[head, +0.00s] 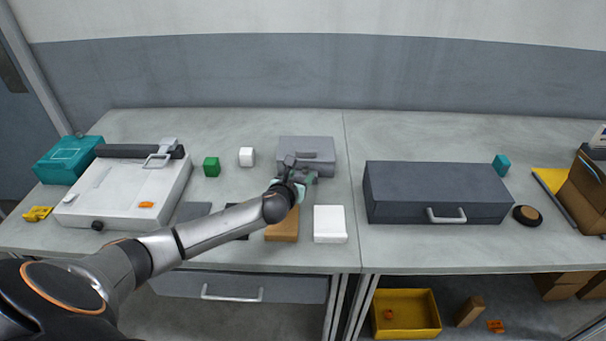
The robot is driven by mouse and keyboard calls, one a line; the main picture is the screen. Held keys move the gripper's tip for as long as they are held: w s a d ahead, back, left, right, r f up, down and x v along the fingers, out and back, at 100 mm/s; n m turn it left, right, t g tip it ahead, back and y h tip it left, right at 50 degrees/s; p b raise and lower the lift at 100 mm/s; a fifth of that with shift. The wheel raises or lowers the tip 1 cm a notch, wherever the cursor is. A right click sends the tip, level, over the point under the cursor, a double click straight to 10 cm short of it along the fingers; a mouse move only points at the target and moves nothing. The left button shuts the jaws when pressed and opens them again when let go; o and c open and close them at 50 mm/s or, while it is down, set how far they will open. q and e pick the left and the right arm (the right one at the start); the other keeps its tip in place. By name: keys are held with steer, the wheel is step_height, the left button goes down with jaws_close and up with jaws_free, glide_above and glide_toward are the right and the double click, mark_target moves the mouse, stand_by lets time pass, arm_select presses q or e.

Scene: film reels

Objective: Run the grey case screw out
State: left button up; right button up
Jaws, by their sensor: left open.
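The grey case (308,144) lies on the table at middle, left of the seam between the tabletops. My left gripper (301,169) reaches in from the lower left and is at the near side of the case, with its jaws open. I cannot tell whether it touches the case. The case's screw cannot be made out; the gripper hides part of the case's near side. My right gripper is not in view.
A white block (329,224) and a brown block (283,229) lie nearer the front edge. A dark grey box (436,184) stands to the right. A white machine (125,187), a green cube (211,167) and a white cube (246,157) are to the left.

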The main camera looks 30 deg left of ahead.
mark_target(305, 171)
arm_select(q)
steer(key=shift+x, duration=1.55)
jaws_close()
